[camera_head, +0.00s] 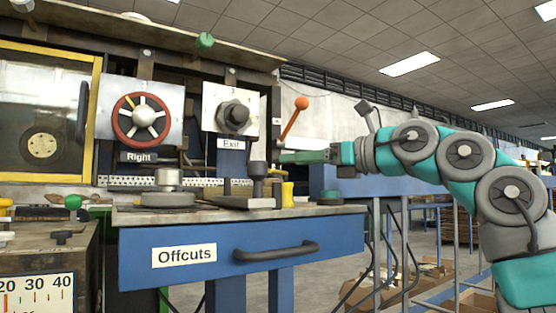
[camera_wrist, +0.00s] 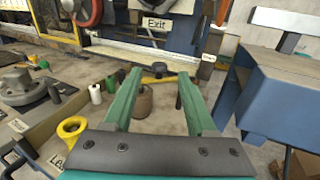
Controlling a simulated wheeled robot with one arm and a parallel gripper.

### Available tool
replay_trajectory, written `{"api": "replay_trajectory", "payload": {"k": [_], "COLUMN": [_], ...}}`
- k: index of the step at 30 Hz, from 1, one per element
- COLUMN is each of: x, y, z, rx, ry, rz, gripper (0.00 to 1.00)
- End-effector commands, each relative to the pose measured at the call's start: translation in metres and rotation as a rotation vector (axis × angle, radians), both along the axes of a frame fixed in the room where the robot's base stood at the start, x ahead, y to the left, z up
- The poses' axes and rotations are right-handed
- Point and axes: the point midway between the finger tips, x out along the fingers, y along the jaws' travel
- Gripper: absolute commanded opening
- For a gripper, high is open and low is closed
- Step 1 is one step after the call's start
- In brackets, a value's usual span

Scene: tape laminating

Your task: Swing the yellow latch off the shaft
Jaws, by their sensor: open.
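A small yellow piece (camera_wrist: 151,80), which looks like the latch, shows in the wrist view beyond and between my fingertips. A dark round knob (camera_wrist: 160,69) sits right at it, perhaps the shaft end; I cannot tell how the two join. My gripper (camera_wrist: 160,75) is open, with its two green fingers apart and nothing held. In the head view my gripper (camera_head: 290,157) reaches left over the right end of the bench, near the orange-knobbed lever (camera_head: 294,118). I cannot pick out the latch in the head view.
A brown cylinder (camera_wrist: 144,101) stands below and between my fingers. A yellow ring-topped piece (camera_wrist: 72,127) and a white spool (camera_wrist: 95,93) stand to the left. The blue Offcuts drawer (camera_head: 215,253) is under the bench top. A blue box (camera_wrist: 280,92) stands at right.

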Motion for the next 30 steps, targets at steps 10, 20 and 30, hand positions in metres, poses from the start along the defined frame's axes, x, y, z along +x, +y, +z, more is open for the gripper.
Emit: {"api": "replay_trajectory", "payload": {"k": [10, 20, 30], "x": [0.027, 0.031, 0.031], "y": [0.042, 0.047, 0.047], "z": [0.002, 0.000, 0.000], "rx": [0.002, 0.003, 0.003], "ry": [0.003, 0.001, 0.001], "rz": [0.002, 0.000, 0.000], "gripper": [0.57, 0.56, 0.18]}}
